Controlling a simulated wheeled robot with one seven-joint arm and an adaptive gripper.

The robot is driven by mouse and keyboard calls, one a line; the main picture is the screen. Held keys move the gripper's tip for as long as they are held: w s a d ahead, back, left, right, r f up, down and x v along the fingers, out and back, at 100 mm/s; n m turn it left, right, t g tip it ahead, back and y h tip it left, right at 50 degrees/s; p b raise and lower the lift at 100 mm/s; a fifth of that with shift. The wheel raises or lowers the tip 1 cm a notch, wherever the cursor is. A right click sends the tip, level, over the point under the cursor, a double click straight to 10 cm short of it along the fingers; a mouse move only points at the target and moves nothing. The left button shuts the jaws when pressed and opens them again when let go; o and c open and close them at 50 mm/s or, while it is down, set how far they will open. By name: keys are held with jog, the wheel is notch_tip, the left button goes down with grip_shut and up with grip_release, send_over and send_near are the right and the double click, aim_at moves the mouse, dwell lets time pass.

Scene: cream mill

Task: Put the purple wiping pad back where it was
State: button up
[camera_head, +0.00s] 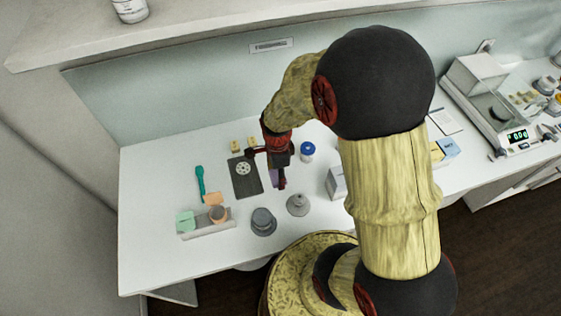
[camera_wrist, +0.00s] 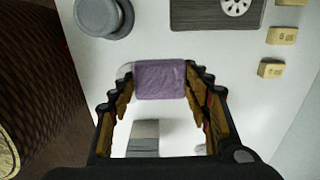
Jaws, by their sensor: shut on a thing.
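The purple wiping pad (camera_wrist: 160,80) is between the fingertips of my gripper (camera_wrist: 159,88) in the wrist view, and the jaws are shut on it. In the head view my gripper (camera_head: 279,180) points down over the white table, right of the dark board. A sliver of the purple pad (camera_head: 273,177) shows beside the fingers; the rest is hidden. A low grey holder (camera_head: 207,231) stands at the front left of the table, with a green pad (camera_head: 185,221) and orange pieces (camera_head: 215,199) at it. Whether the purple pad touches the table is unclear.
The dark board (camera_head: 246,183) carries a perforated disc. A teal tool (camera_head: 200,181) lies to its left. A grey round piece (camera_head: 263,221) and a grey funnel-like piece (camera_head: 297,205) stand in front. A blue-lidded jar (camera_head: 307,150) and a white box (camera_head: 336,184) are on the right.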

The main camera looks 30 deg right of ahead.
jog(key=w+d+f, duration=0.2)
jog(key=w+f, duration=0.1)
jog(key=w+d+f, duration=0.2)
jog(key=w, duration=0.1)
jog(key=w+d+f, duration=0.2)
jog(key=w+f, duration=0.1)
jog(key=shift+w+d+f, duration=0.3)
jog(key=shift+w+d, duration=0.05)
jog(key=shift+w, duration=0.05)
jog(key=shift+w+d+f, duration=0.2)
jog(key=shift+f, duration=1.65)
